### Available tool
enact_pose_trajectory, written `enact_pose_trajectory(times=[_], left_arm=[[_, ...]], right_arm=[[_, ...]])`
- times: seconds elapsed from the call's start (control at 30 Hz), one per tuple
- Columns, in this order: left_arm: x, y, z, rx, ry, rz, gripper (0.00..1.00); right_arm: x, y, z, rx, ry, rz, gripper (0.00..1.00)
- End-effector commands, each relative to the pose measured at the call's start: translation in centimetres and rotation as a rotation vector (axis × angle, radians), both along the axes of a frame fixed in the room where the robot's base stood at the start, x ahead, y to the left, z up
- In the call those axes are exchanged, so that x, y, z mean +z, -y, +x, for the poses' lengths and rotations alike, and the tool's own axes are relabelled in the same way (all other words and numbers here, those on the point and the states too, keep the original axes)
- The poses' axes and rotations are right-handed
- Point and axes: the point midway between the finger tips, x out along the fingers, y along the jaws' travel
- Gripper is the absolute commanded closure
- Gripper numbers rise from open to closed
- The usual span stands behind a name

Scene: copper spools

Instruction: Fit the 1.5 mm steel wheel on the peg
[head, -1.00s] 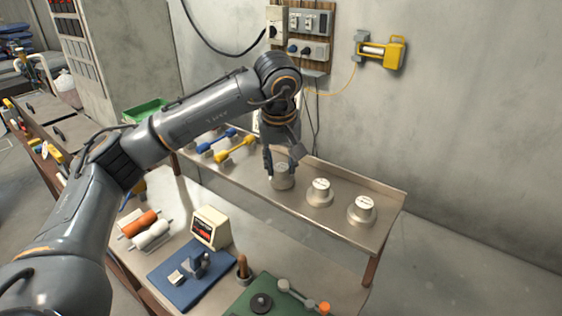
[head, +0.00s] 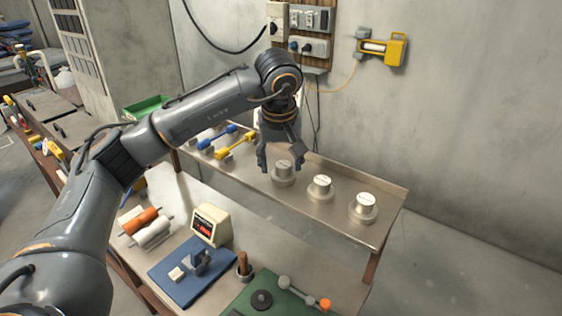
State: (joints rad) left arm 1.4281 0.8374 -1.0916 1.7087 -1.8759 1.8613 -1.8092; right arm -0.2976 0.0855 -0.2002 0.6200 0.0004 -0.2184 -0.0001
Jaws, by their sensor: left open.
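Three grey metal wheels with raised hubs stand in a row on the raised shelf: the left one (head: 283,174), the middle one (head: 320,188) and the right one (head: 364,208). Small marks on their tops are too small to read, so I cannot tell which is 1.5 mm. My left gripper (head: 281,162) is open, pointing down, with its fingers on either side of the left wheel's top; I cannot tell whether they touch it. A dark round base with a short knob (head: 262,300) is on the green board; I cannot tell if this is the peg. My right gripper is out of view.
Blue (head: 217,139) and yellow (head: 236,146) spools lie left of the gripper on the shelf (head: 335,222). Below are a blue plate (head: 170,279), a cream display box (head: 211,225), orange and white rolls, and a green board (head: 240,302) with a jointed lever. A wall rises behind.

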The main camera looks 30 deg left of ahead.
Motion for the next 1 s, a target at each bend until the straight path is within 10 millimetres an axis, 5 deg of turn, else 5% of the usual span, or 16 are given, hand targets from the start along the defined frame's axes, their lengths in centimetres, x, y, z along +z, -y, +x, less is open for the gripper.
enact_pose_trajectory(times=[0.5, 1.0], left_arm=[[9.4, 0.9, -2.2, 0.000, 0.004, 0.000, 0.42], [11.3, 1.1, -2.7, 0.001, -0.001, -0.001, 0.42]], right_arm=[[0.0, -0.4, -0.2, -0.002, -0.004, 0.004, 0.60], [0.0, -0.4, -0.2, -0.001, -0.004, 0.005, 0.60]])
